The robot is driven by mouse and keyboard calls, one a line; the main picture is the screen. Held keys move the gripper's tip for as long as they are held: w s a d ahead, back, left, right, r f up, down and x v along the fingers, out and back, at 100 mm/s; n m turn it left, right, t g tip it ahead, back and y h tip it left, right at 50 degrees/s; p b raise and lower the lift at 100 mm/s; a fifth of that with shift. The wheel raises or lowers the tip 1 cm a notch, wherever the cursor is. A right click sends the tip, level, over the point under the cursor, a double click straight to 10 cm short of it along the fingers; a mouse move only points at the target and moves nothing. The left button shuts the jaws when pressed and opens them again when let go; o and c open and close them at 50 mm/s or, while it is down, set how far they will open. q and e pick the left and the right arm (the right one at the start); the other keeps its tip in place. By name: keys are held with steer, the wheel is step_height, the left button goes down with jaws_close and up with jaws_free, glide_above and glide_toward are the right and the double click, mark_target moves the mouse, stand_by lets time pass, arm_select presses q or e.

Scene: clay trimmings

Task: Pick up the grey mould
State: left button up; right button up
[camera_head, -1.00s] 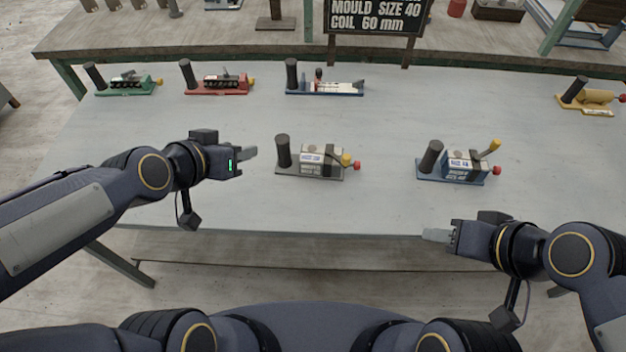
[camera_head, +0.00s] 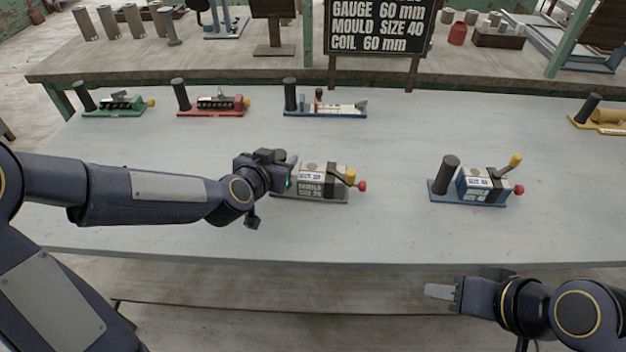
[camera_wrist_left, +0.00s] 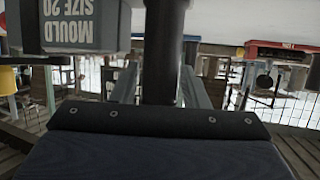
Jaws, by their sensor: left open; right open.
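The grey mould (camera_head: 322,187) stands on the table in the middle of the head view, with a yellow knob and a red knob at its right end. Its label reads "MOULD SIZE 20" in the left wrist view (camera_wrist_left: 70,30). My left gripper (camera_head: 289,170) is at its left end and covers its black handle in the head view. In the left wrist view the upright black handle (camera_wrist_left: 164,50) stands between the two open fingers, with a gap showing on the left side. My right gripper (camera_head: 442,292) is open and empty in front of the table edge.
A blue mould (camera_head: 480,186) stands to the right. Green (camera_head: 118,105), red (camera_head: 215,103) and blue-red-white (camera_head: 330,107) tools line the back, and a yellow one (camera_head: 602,118) stands far right. A dark sign (camera_head: 378,28) reads "MOULD SIZE 40". The table front is clear.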

arm_select(q)
steer(key=shift+x, duration=0.8)
steer(key=shift+c, duration=0.4)
jaws_close()
steer(key=shift+r, duration=0.2)
